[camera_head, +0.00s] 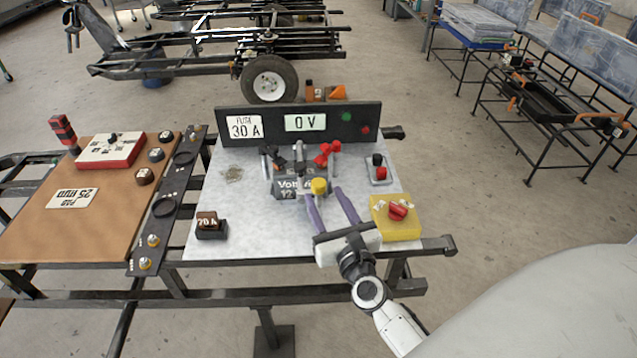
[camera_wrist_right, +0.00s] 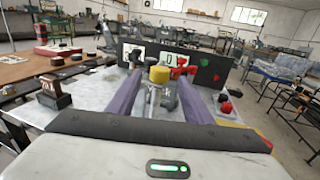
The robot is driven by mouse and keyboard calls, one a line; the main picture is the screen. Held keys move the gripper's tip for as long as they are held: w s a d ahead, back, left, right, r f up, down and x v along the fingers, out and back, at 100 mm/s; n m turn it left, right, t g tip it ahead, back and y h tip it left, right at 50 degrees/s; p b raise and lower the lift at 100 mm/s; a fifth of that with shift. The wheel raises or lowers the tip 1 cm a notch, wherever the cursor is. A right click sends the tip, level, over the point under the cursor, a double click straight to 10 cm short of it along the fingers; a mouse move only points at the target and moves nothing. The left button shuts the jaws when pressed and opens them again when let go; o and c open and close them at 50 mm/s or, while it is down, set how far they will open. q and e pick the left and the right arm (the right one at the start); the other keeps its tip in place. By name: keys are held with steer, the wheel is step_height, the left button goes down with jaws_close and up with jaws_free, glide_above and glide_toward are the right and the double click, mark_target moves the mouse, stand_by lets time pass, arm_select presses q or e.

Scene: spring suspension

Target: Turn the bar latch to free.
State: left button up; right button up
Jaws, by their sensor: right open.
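A yellow round knob (camera_head: 319,186), which looks like the bar latch, stands at the front right of the dark battery (camera_head: 286,188). I cannot read its turn position. My right gripper (camera_head: 325,192) is open, its two purple fingers reaching from the front toward the knob. In the right wrist view the yellow knob (camera_wrist_right: 159,75) shows between the fingertips (camera_wrist_right: 160,82), with a gap on each side. I cannot tell whether the fingertips are level with it or short of it. My left gripper is not in view.
Red clamps (camera_head: 328,152) and black clamps (camera_head: 270,153) stand behind the battery. A yellow box with a red knob (camera_head: 397,211) is right of my gripper. A fuse block (camera_head: 210,225) sits at the left. A dark panel (camera_head: 300,123) reading 0 V closes the back.

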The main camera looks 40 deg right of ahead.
mark_target(321, 190)
steer(key=x, duration=0.5)
steer(key=shift+w+d, duration=0.1)
steer(key=shift+w, duration=0.2)
